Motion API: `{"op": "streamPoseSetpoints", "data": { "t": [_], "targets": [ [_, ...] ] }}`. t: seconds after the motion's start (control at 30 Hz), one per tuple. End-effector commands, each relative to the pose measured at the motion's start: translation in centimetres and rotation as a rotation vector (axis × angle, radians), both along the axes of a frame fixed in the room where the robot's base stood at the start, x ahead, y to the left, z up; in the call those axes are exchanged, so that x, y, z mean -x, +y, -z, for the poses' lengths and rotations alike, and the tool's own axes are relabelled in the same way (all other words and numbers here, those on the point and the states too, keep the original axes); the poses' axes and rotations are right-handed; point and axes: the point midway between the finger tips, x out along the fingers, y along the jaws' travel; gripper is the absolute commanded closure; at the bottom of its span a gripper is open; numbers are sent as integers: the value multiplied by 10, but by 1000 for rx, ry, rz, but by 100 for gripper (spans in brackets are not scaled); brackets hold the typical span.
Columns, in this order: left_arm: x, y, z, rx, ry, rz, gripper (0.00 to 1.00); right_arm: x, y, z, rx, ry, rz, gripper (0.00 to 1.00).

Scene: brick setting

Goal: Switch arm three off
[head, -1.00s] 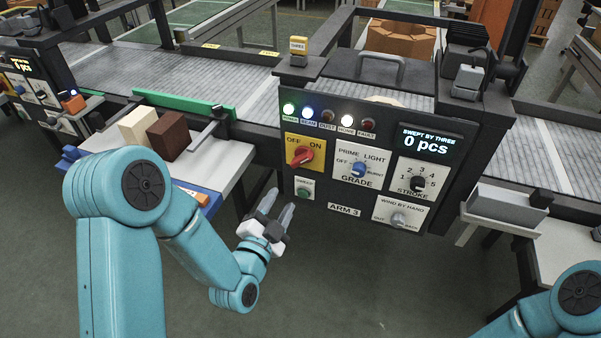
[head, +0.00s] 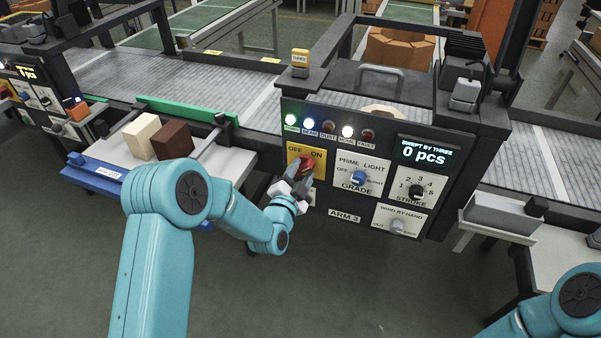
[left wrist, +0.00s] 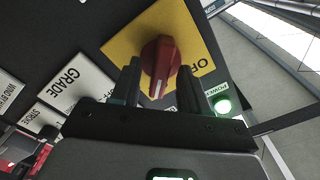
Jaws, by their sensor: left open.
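The arm three panel (head: 345,217) carries a yellow OFF/ON plate (head: 294,151) with a red rotary knob (head: 306,166), partly hidden by my gripper in the head view. In the left wrist view the red knob (left wrist: 160,62) sits on the yellow plate (left wrist: 122,43), its white mark pointing toward my gripper, away from the OFF label. My left gripper (head: 291,176) is open at the knob. Its fingers (left wrist: 158,84) stand either side of the knob's near end; contact is unclear. The green power light (head: 291,119) is lit. My right gripper is out of view.
The grade knob (head: 358,177), stroke knob (head: 416,191) and wind-by-hand knob (head: 397,227) are to the right on the same panel. A cream block (head: 140,135) and a brown block (head: 172,140) stand on the side table at left. The floor in front is clear.

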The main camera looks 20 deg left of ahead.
Motion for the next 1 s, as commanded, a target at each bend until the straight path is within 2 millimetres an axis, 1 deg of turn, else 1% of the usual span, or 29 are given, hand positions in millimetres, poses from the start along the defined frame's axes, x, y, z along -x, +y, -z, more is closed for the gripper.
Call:
{"op": "streamPoseSetpoints", "data": {
  "t": [0.03,0.07,0.1,0.17,0.2,0.4,0.57,0.77,1.0],
  "targets": [
    [0,0,0,0,0,0,55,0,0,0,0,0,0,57],
    [0,0,0,0,0,0,65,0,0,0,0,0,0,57],
    [0,0,0,0,0,0,78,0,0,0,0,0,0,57],
    [0,0,0,0,0,0,98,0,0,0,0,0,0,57],
    [0,0,0,0,0,0,100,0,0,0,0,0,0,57],
    [1,0,0,5,-1,1,100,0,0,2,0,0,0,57],
    [0,0,3,41,0,0,100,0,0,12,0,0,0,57],
    [0,0,6,154,2,2,100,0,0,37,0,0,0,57],
    [0,0,7,368,7,3,100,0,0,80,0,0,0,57]
  ]
}}
